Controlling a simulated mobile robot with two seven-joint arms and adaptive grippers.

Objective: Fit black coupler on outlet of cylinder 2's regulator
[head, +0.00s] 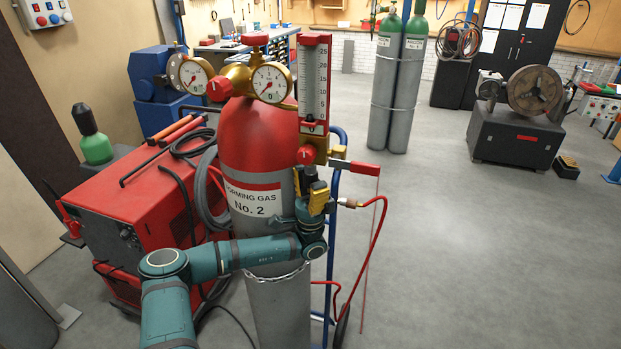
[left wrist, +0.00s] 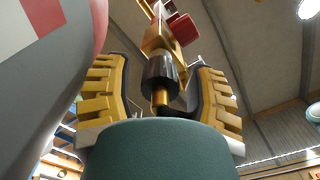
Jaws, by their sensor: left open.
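Cylinder 2 (head: 258,160), red on top and grey below, is labelled "FORMING GAS No. 2". Its brass regulator (head: 236,78) has two gauges and a flowmeter tube (head: 314,80) with a red knob below. My left gripper (head: 317,192) is just under the flowmeter's brass block. In the left wrist view its yellow-padded fingers (left wrist: 161,98) stand open on either side of the black coupler (left wrist: 160,71), with gaps both sides. The coupler is in line below a brass block (left wrist: 158,38), with a brass stem under it. I cannot tell how firmly they join. My right gripper is not in view.
A red hose (head: 378,235) with a brass end hangs right of my left gripper. A red-handled part (head: 365,169) juts out above it. A red welding machine (head: 125,215) stands at left. Two green-topped cylinders (head: 393,95) stand behind.

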